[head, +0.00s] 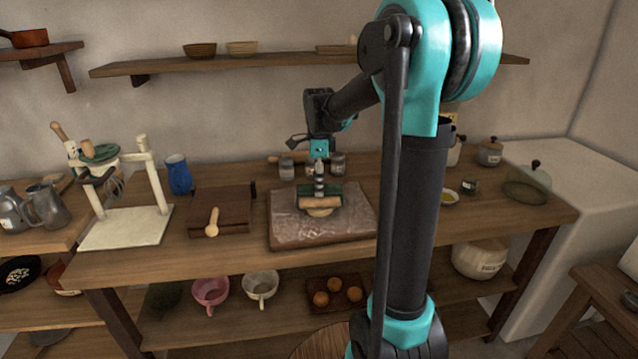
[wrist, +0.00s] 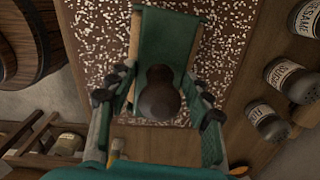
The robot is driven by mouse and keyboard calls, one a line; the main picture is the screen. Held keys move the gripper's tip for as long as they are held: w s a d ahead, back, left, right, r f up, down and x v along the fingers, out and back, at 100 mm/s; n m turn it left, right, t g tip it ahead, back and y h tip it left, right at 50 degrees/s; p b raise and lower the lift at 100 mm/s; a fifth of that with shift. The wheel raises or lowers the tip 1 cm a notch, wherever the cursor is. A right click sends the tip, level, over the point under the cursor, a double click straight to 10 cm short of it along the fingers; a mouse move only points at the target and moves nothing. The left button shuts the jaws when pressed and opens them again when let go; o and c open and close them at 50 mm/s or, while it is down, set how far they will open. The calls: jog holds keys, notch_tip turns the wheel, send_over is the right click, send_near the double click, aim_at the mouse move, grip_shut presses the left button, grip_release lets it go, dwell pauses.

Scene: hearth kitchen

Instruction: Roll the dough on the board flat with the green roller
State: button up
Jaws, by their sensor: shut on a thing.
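The green roller (head: 335,190) has a green body and a pale wooden cylinder, and sits over the middle of the board. My gripper (head: 319,185) points down above it and is shut on its handle. In the wrist view my gripper's fingers (wrist: 160,97) flank the dark round knob of the green roller (wrist: 165,38). The pale dough (head: 320,212) shows as a small patch under the roller's front, the rest hidden; I cannot tell how firmly the roller presses on it. The brown, flour-dusted board (head: 290,230) lies on the counter; its speckled surface (wrist: 95,45) shows in the wrist view.
A dark wooden block (head: 225,200) with a wooden spoon (head: 212,222) lies left of the board. A blue cup (head: 179,174) and a white press stand (head: 130,225) are farther left. Jars (head: 287,167) stand behind the board; labelled jars (wrist: 268,118) also show in the wrist view.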

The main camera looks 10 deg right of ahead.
jog(key=shift+s, duration=0.9)
jog(key=shift+w+f, duration=0.2)
jog(key=shift+w, duration=0.9)
jog(key=shift+s+f, duration=0.1)
jog(key=shift+s, duration=0.6)
jog(key=shift+s+a, duration=0.1)
jog(key=shift+s, duration=0.45)
grip_shut()
jog(key=shift+r, duration=3.6)
jog(key=shift+f, duration=0.1)
